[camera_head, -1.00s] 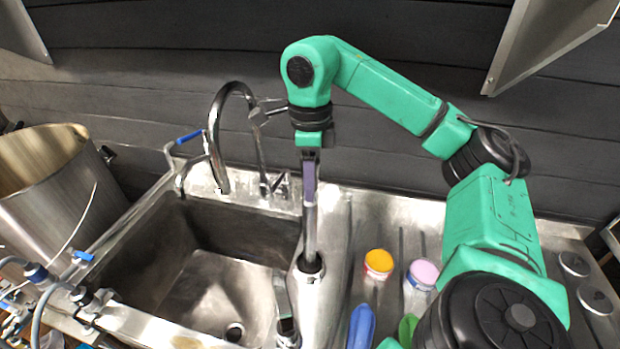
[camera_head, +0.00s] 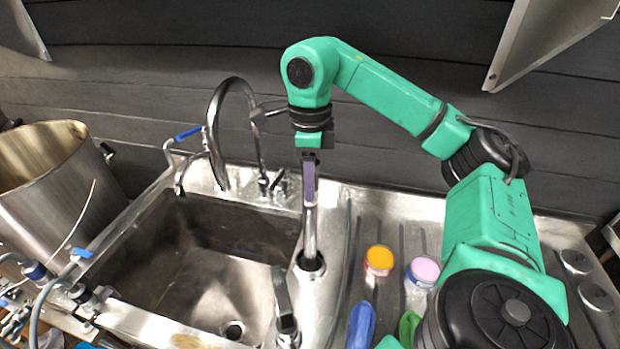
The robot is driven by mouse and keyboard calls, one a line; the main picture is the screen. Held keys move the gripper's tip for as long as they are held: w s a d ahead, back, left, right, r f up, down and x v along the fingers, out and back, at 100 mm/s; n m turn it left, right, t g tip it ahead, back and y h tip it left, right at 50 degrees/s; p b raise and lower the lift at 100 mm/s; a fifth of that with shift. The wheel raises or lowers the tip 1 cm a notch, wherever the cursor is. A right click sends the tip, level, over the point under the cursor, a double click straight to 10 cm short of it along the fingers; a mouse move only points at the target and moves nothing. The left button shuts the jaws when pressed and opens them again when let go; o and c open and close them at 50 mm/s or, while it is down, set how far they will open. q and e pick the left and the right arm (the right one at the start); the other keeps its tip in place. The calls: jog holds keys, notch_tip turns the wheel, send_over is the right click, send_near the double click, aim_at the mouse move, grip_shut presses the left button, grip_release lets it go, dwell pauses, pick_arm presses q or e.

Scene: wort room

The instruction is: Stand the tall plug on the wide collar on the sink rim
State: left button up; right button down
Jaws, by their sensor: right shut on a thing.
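My right gripper (camera_head: 309,188) points down above the rim strip between the sink and the drainboard. It is shut on the tall plug (camera_head: 310,232), a slim upright metal cylinder; the fingers cover its top. The wide collar (camera_head: 311,266) is a dark-mouthed ring on the sink rim (camera_head: 318,295). The plug's lower end meets the collar's mouth in the picture; I cannot tell how deep it sits.
A second grey upright piece (camera_head: 283,292) stands nearer on the rim. The sink basin (camera_head: 205,280) is empty, with a tap (camera_head: 222,105) behind. Orange-topped (camera_head: 379,259) and lilac-topped (camera_head: 424,270) jars and a blue item (camera_head: 361,325) lie right. A steel pot (camera_head: 40,190) stands left.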

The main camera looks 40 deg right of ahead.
jog(key=shift+c, duration=1.6)
grip_release()
notch_tip(320, 180, up, 12)
jog(key=p, duration=0.8)
jog(key=shift+s+a+r, duration=0.1)
jog(key=shift+s+r, duration=0.05)
jog(key=shift+r, duration=0.05)
jog(key=shift+f, duration=0.15)
jog(key=shift+f, duration=0.15)
